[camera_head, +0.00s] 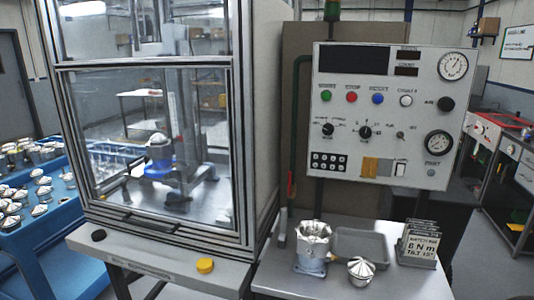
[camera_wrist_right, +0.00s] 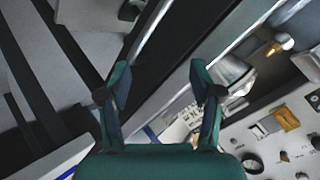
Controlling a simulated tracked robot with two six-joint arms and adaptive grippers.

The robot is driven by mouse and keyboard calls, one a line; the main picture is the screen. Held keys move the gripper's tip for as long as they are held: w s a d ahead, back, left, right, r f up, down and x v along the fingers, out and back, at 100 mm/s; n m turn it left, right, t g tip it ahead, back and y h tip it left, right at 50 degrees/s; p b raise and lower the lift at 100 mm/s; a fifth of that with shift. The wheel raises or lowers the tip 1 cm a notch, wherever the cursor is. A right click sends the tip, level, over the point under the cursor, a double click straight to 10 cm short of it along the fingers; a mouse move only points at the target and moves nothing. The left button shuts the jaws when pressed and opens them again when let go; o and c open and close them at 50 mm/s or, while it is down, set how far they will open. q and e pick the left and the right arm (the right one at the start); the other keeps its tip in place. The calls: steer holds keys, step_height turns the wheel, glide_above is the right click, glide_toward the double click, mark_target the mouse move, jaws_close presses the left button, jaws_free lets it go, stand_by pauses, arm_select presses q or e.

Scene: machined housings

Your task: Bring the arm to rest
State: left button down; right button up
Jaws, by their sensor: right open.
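My right gripper (camera_wrist_right: 160,82) shows in the right wrist view with its two green fingers spread apart. Nothing is held between them. Behind the fingers are dark surfaces and a pale metal edge, seen at a slant. Part of the control panel (camera_wrist_right: 285,140) shows at the lower right of that view. Neither gripper is seen in the head view, and my left gripper appears in no frame.
A glazed cabinet (camera_head: 242,120) holds a blue-based part (camera_head: 159,160). A grey bench (camera_head: 330,285) carries a machined housing (camera_head: 312,250), a domed metal part (camera_head: 361,271), an empty-looking tray (camera_head: 362,246) and a sign rack (camera_head: 420,246). A control panel (camera_head: 385,75) stands behind. Several parts fill a blue cart (camera_head: 45,250).

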steer(key=s+a+f+n+g+y, duration=0.35)
steer(key=s+f, duration=0.45)
steer(key=f, duration=0.4)
steer(key=s+a+f+n+g+y, duration=0.2)
steer(key=s+a+n, duration=0.2)
steer(key=s, duration=0.4)
steer(key=s+a+f+n+g+y, duration=0.2)
steer(key=s+a+f+n+g, duration=0.1)
steer(key=s, duration=0.5)
steer(key=shift+s+a+n+g, duration=0.35)
steer(key=shift+s+a+n, duration=0.05)
steer(key=shift+a+n, duration=0.3)
steer(key=shift+f, duration=0.1)
